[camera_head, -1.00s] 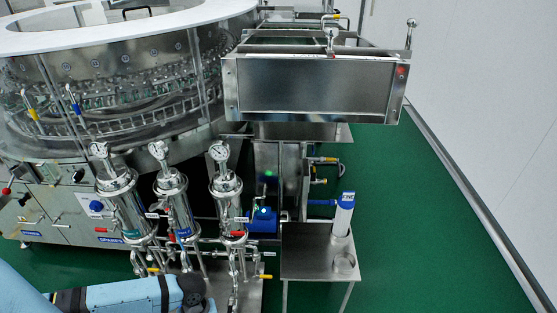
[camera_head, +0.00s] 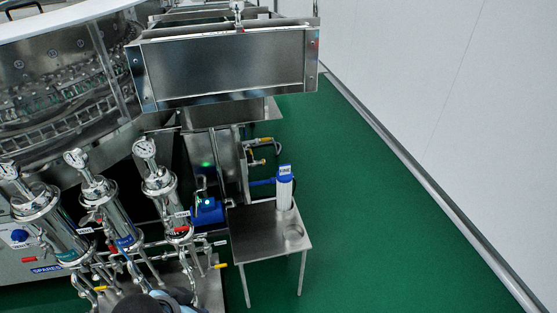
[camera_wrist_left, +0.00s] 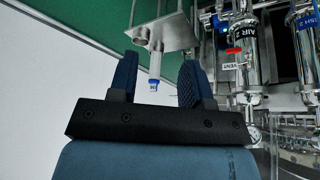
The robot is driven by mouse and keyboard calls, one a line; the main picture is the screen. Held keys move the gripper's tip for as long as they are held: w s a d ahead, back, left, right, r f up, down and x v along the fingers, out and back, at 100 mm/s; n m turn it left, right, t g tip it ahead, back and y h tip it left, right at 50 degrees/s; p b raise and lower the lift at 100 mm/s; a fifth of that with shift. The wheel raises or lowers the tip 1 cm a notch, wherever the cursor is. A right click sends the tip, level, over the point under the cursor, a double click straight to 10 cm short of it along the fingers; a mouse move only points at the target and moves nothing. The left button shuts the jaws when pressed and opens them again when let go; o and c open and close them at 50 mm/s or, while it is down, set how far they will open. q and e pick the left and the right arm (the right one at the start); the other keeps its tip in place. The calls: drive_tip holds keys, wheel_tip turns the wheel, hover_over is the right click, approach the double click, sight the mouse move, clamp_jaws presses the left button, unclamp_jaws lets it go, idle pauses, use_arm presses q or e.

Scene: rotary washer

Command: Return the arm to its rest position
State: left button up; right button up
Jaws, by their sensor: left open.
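My left gripper (camera_wrist_left: 158,82) shows in the left wrist view with its two dark blue fingers apart and nothing held between them. Beyond the fingers, apart from them, is a small metal stand (camera_wrist_left: 170,32) with a white, blue-topped cylinder (camera_wrist_left: 154,70). In the head view only a dark rounded part of my arm shows at the bottom edge; the left gripper itself is out of that view. My right gripper is in neither view.
The rotary washer (camera_head: 60,75) and several steel filter housings with gauges (camera_head: 162,188) fill the left. A steel box (camera_head: 225,62) is above the small metal table (camera_head: 265,240), which holds the white cylinder (camera_head: 284,190). Green floor (camera_head: 390,230) on the right is clear up to the white wall.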

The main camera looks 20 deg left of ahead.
use_arm(q)
drive_tip(key=w+d+f+t+h+b, duration=0.5)
drive_tip(key=w+d+t+b, duration=0.2)
drive_tip(key=d+t+b, duration=0.15)
drive_tip(key=s+a+r+g+y+p, duration=0.1)
drive_tip(key=r+p, duration=0.6)
drive_tip(key=p, duration=0.9)
drive_tip(key=s+a+r+g+y+p, duration=0.1)
drive_tip(key=r+p, duration=0.7)
drive_tip(key=p, duration=0.9)
drive_tip(key=shift+s+a+m+g+y, duration=0.3)
drive_tip(key=shift+s+a+m+g, duration=0.15)
drive_tip(key=shift+s+a, duration=0.3)
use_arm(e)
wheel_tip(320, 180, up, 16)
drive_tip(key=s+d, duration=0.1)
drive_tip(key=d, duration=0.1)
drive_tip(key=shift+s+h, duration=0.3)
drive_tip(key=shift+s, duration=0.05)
use_arm(q)
drive_tip(key=shift+w+a+f, duration=0.1)
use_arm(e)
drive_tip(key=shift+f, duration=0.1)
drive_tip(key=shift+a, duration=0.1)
